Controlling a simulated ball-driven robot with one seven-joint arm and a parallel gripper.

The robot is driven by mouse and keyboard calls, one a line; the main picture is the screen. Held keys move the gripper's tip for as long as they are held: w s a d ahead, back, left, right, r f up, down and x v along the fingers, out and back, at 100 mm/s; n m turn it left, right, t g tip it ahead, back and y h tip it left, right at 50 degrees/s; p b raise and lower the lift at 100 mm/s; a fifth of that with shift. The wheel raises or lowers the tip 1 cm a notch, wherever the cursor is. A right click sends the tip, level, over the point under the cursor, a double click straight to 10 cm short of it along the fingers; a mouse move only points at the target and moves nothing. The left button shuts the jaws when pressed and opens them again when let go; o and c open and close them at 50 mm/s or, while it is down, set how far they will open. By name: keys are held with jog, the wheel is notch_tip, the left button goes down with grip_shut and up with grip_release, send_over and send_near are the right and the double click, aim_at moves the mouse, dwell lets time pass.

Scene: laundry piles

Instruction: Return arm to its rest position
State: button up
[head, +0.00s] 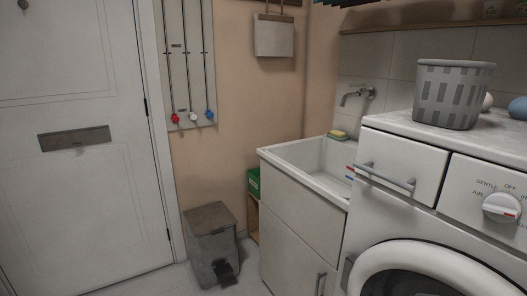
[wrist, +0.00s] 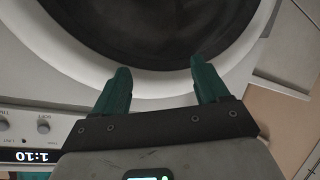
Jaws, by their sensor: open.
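My gripper (wrist: 160,85) shows in the wrist view with its two green fingers spread apart and nothing between them. Its fingertips lie over the pale rim (wrist: 150,88) of a round, dark machine door. I cannot tell whether the fingers touch the rim. My arm and gripper do not show in the head view.
In the head view, a washer or dryer (head: 430,226) fills the lower right. A grey basket (head: 453,95) stands on its top. A white sink (head: 310,165) and a grey pedal bin (head: 211,245) stand left of it. A white door (head: 75,190) is at far left.

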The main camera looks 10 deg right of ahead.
jog(key=s+f+n+g+y, duration=0.1)
jog(key=s+f+n+y, duration=0.15)
jog(key=f, duration=0.55)
jog(key=s+f+n+g+y, duration=0.1)
jog(key=s+f+g+y, duration=0.2)
jog(key=f, duration=0.6)
jog(key=s+a+f+n+g+y, duration=0.2)
jog(key=s+a+f+y, duration=0.4)
jog(key=s+f, duration=0.7)
notch_tip(320, 180, up, 15)
jog(key=p, duration=1.3)
jog(key=shift+w, duration=0.15)
jog(key=shift+a+h, duration=0.1)
jog(key=shift+h, duration=0.15)
